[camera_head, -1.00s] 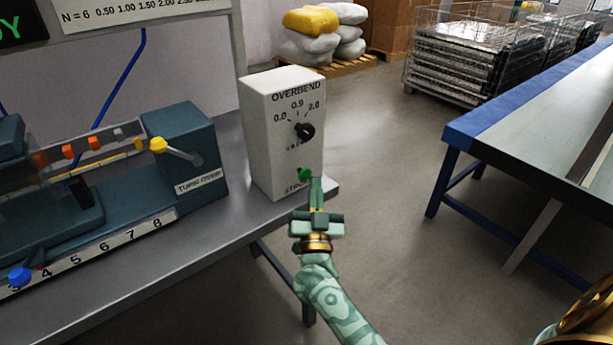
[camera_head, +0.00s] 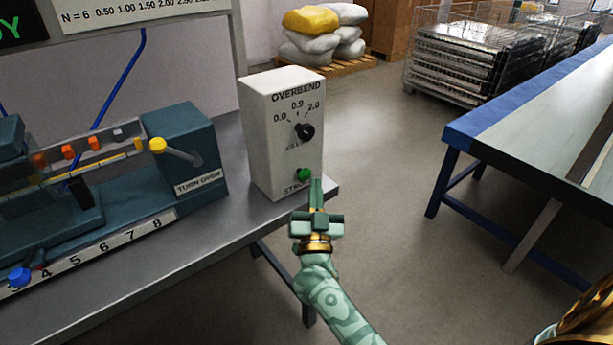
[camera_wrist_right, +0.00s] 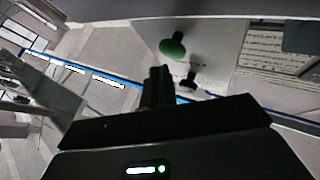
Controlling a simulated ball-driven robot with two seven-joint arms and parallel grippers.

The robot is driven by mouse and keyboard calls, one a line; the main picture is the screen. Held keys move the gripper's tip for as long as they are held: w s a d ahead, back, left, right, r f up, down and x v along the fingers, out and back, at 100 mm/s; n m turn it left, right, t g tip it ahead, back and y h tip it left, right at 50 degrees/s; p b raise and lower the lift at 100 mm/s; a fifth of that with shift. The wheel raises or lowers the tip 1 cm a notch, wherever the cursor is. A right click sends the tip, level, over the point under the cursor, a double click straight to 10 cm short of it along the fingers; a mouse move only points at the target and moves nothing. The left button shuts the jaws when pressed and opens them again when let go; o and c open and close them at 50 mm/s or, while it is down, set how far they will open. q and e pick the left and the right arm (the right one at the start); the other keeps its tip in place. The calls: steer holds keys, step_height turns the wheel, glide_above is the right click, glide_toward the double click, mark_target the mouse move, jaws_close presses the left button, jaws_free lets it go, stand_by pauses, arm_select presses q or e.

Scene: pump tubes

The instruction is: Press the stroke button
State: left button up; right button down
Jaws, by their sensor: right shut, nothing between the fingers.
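The green stroke button (camera_head: 304,174) is on the lower front of the white control box (camera_head: 268,135), above the partly hidden STROKE label. My right gripper (camera_head: 316,184) is shut and empty. Its tip is just right of and below the button in the head view. In the right wrist view, the button (camera_wrist_right: 172,47) lies above and right of the shut fingers (camera_wrist_right: 157,78), with a gap visible between them in the picture. The button stands out from the box face. My left gripper is not in view.
A black overbend knob (camera_head: 305,131) sits above the button. The box stands at the right end of the grey bench (camera_head: 190,232), right of a teal tube bender (camera_head: 186,150) with a yellow-knobbed lever. A blue-edged table (camera_head: 462,133) stands farther right, with open floor between.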

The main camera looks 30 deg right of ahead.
steer(key=shift+w, duration=0.1)
stand_by(0.7)
steer(key=shift+w, duration=0.3)
steer(key=shift+w+a+b, duration=0.1)
steer(key=shift+w+b, duration=0.2)
steer(key=shift+w, duration=0.55)
stand_by(0.9)
steer(key=shift+s, duration=0.15)
steer(key=shift+s+p, duration=0.75)
steer(key=shift+s, duration=0.35)
